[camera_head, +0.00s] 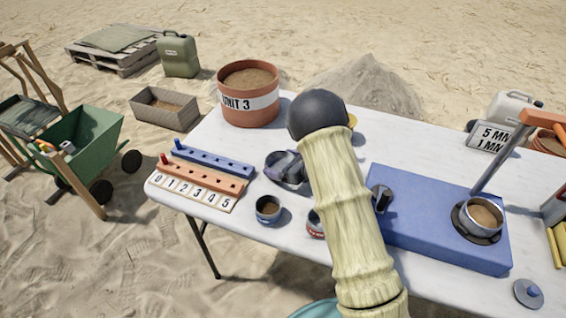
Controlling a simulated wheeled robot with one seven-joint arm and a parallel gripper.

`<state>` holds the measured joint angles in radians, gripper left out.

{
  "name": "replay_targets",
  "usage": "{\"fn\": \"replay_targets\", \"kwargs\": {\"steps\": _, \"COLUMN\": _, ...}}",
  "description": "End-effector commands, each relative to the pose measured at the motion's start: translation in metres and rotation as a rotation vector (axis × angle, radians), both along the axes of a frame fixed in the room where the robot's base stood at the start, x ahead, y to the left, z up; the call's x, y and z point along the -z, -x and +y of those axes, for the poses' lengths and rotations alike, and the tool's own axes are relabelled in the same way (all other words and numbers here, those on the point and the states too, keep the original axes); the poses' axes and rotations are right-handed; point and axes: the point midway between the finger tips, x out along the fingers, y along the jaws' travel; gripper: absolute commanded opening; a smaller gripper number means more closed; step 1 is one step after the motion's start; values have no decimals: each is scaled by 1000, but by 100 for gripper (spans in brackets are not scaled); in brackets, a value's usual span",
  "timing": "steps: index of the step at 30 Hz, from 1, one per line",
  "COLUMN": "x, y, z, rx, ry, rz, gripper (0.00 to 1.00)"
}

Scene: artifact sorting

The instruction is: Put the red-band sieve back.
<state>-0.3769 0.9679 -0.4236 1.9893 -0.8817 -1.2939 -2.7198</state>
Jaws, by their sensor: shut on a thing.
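A small cup-shaped vessel with a red band (315,229) shows just left of my pale ribbed arm, which covers its right part; it looks like the red-band sieve. Another small vessel with brown contents (268,209) stands upright to its left. A metal vessel with sandy contents (483,216) sits in a dark ring on the right part of a blue box (430,250). My arm rises across the middle to a black rounded joint. My gripper cannot be made out; it is probably hidden behind the arm, with whatever it holds.
A peg rack with numbered tiles (192,190) and a dark bowl (285,168) are left on the white table. A terracotta "UNIT 3" tub (249,94) is behind them. A post with an orange handle (504,158) rises by the blue box. A grey knobbed lid (528,292) lies front right.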

Motion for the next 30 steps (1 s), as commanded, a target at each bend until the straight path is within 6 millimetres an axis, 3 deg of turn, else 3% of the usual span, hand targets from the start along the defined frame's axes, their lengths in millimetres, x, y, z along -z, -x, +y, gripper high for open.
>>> {"fn": "replay_targets", "kwargs": {"steps": 2, "x": 0, "y": 0, "z": 0, "rx": 0, "ry": 0, "rz": 0, "gripper": 100}}
{"fn": "replay_targets", "kwargs": {"steps": 12, "x": -3, "y": 0, "z": 0, "rx": -1, "ry": 0, "rz": 0, "gripper": 100}}
{"fn": "replay_targets", "kwargs": {"steps": 24, "x": -24, "y": 34, "z": -47, "rx": 7, "ry": 0, "rz": 1, "gripper": 100}}
{"fn": "replay_targets", "kwargs": {"steps": 30, "x": -29, "y": 42, "z": -57, "rx": 4, "ry": 1, "rz": 0, "gripper": 100}}
